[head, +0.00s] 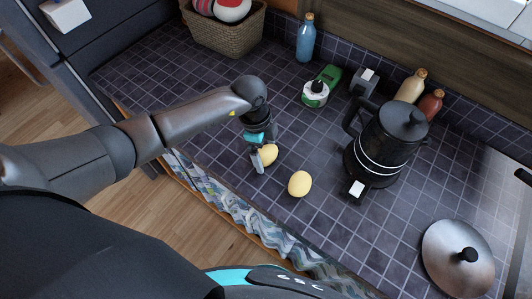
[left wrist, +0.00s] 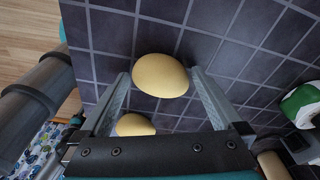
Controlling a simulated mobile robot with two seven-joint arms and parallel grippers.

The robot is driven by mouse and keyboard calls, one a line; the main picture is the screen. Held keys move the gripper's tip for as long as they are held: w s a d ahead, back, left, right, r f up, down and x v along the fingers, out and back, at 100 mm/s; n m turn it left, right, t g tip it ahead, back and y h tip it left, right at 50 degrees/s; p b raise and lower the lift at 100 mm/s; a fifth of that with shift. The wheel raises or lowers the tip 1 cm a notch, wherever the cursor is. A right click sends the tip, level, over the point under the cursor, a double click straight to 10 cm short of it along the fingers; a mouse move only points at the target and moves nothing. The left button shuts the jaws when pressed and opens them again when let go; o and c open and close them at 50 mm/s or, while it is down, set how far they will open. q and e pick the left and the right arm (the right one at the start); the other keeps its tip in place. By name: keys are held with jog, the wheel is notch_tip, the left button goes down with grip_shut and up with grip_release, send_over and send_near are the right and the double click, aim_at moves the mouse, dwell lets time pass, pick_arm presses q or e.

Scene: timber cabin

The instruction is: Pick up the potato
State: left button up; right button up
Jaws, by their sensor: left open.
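Two yellow potatoes lie on the dark tiled counter. One potato (head: 268,154) is at my left gripper (head: 264,152), partly hidden by a finger in the head view. In the left wrist view this potato (left wrist: 160,75) shows between the two spread fingertips, with a narrow gap on each side. The left gripper is open and points down; I cannot tell whether a finger touches the potato. The other potato (head: 300,183) lies apart, to the lower right. It also shows in the left wrist view (left wrist: 135,124), closer to the palm and partly hidden. My right gripper is not in view.
A green and white item (head: 316,93), a blue bottle (head: 306,38) and a wicker basket (head: 226,37) stand farther back. The tiles left of the gripper are clear.

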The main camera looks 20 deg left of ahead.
pick_arm(q)
jog(key=c, duration=1.2)
